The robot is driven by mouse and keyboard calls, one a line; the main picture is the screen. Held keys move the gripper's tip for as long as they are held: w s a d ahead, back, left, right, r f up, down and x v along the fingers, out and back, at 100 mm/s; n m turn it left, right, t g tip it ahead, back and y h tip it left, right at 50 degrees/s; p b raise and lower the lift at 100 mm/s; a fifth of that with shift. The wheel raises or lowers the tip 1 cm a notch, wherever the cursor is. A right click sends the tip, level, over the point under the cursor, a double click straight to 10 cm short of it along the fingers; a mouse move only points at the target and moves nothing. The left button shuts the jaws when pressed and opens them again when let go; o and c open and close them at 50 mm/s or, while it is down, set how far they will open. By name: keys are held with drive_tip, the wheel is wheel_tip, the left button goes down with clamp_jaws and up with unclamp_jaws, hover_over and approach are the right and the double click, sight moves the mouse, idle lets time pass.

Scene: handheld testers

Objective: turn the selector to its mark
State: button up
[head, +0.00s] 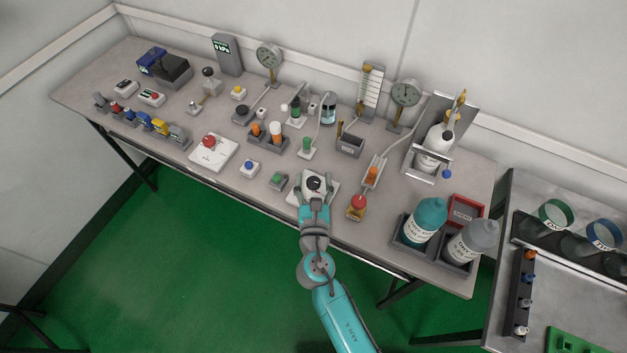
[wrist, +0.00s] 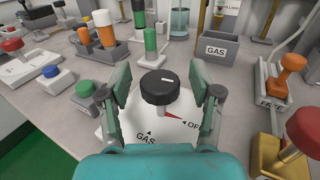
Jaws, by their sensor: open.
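The selector is a black ridged knob (wrist: 158,88) with a white line on its top, on a white plate (wrist: 185,135). The plate carries the words GAS and OFF, small black triangles and a red pointer towards OFF. In the head view the knob (head: 314,183) sits near the table's front edge. My gripper (wrist: 160,92) is open, with one finger on each side of the knob. I see gaps between the fingers and the knob in the wrist view. Part of the plate is hidden behind my gripper.
A green button (head: 277,181) stands left of the plate and a red mushroom button (head: 357,203) stands right. A grey GAS box (wrist: 222,48) and an orange-handled valve (wrist: 290,68) lie beyond. Bottles (head: 425,218) crowd the table's right end.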

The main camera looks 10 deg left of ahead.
drive_tip(key=shift+s, duration=0.1)
drive_tip(key=s+d, duration=0.1)
drive_tip(key=s, duration=1)
drive_tip(key=shift+s+d, duration=0.3)
drive_tip(key=shift+s, duration=0.1)
